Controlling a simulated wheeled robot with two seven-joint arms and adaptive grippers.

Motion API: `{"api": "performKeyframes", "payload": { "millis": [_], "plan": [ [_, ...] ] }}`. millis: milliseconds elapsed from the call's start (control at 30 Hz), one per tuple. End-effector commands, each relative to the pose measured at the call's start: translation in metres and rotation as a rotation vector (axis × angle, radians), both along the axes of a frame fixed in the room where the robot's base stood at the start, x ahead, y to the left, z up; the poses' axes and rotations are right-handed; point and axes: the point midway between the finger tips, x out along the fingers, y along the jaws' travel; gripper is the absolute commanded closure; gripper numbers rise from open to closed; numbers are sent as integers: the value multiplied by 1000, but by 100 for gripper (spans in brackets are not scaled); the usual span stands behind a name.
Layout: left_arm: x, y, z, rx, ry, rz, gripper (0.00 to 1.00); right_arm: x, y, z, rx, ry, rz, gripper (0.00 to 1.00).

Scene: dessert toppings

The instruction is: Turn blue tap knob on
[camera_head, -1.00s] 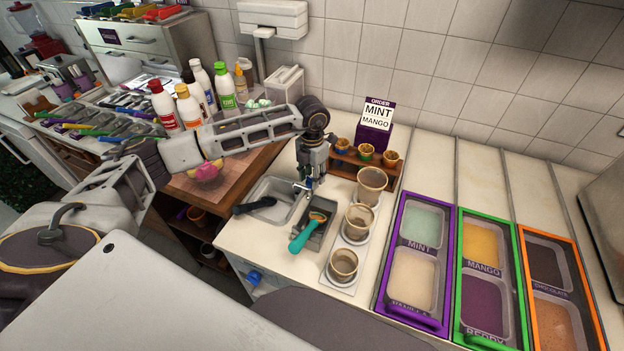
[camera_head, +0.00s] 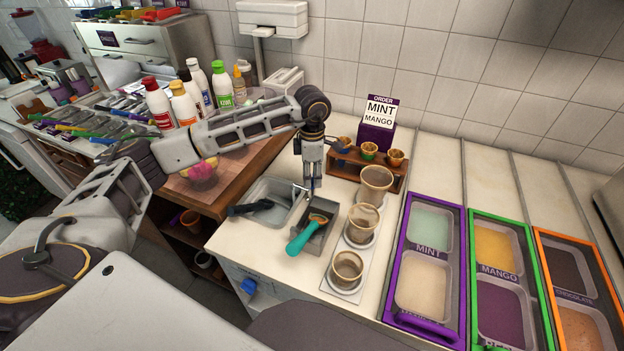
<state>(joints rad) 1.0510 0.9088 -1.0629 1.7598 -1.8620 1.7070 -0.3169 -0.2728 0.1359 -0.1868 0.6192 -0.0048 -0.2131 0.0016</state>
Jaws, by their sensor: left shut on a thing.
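A small silver tap (camera_head: 297,188) stands at the right edge of the small sink (camera_head: 268,189) in the counter. My left gripper (camera_head: 312,188) reaches down from above, just right of the tap's spout. Its fingers are close together and shut on the blue tap knob, which the fingers hide almost wholly. I cannot make out how far the knob is turned. My right gripper is not in view.
A black-handled scoop (camera_head: 251,207) lies in the sink. A teal-handled scoop (camera_head: 301,241) rests in a metal holder (camera_head: 322,235) just in front of the gripper. Several cups stand to the right, with a cone rack (camera_head: 348,168) behind. Topping tubs (camera_head: 425,315) lie farther right.

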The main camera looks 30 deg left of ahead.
Motion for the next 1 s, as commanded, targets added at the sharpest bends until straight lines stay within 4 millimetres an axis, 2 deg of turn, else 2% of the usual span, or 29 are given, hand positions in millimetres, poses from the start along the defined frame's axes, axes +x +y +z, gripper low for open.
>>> {"api": "performKeyframes", "payload": {
  "millis": [100,400,567,800,1000],
  "plan": [
    [1,1,-1,1,-4,-89,86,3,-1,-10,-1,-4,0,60],
    [1,1,0,1,-4,-304,86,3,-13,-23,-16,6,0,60],
    [1,1,1,1,-5,-385,86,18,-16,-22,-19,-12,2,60],
    [1,1,1,1,-5,-449,86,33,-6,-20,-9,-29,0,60],
    [1,1,2,1,-5,-462,86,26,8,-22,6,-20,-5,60]
  ]
}}
